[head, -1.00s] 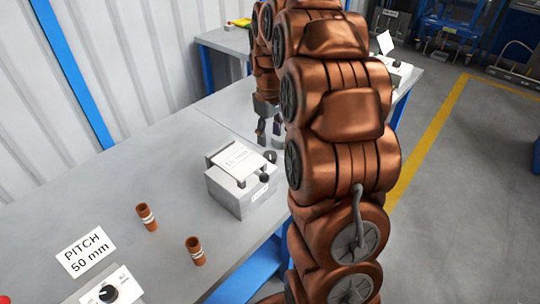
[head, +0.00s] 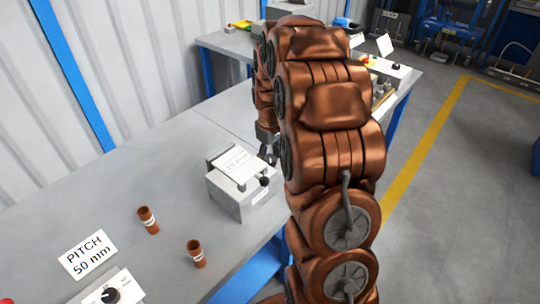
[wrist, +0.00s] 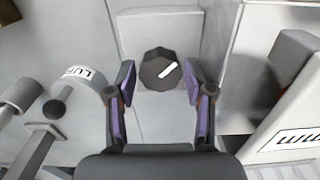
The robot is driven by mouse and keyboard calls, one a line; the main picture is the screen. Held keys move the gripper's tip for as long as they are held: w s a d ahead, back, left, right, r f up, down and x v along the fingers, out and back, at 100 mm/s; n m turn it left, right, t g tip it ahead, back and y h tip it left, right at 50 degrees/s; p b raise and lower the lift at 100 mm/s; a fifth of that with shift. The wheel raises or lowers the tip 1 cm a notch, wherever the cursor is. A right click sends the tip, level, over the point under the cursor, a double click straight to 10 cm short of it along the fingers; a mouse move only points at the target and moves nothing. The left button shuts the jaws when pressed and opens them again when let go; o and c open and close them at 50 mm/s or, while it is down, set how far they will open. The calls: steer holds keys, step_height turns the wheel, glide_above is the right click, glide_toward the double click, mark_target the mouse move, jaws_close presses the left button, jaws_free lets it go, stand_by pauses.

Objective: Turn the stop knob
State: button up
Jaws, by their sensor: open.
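In the wrist view, a dark faceted knob (wrist: 158,72) with a white pointer mark stands on a pale grey block (wrist: 187,24). The pointer slants towards the upper right in that view. My gripper (wrist: 160,80) is open, with one finger on each side of the knob. A gap shows between each finger and the knob. In the head view, my gripper (head: 268,154) is small and partly hidden by my arm, just behind a grey box (head: 232,204) with a millimetre card on top. The wrist view shows no wording that names the knob.
A labelled cylinder (wrist: 83,85) and a dark bar (wrist: 38,145) lie left of my gripper. A card marked mm (wrist: 297,135) is close on the right. On the bench are two brown cylinders (head: 148,220), a PITCH 50 mm sign (head: 88,254) and another knob (head: 110,294).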

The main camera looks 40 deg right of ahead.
steer(key=c, duration=0.9)
steer(key=m+b, duration=0.2)
steer(key=m, duration=0.2)
steer(key=shift+m+b, duration=0.3)
steer(key=shift+m, duration=0.1)
steer(key=m+b, duration=0.1)
steer(key=m, duration=0.4)
stand_by(0.4)
steer(key=o, duration=0.9)
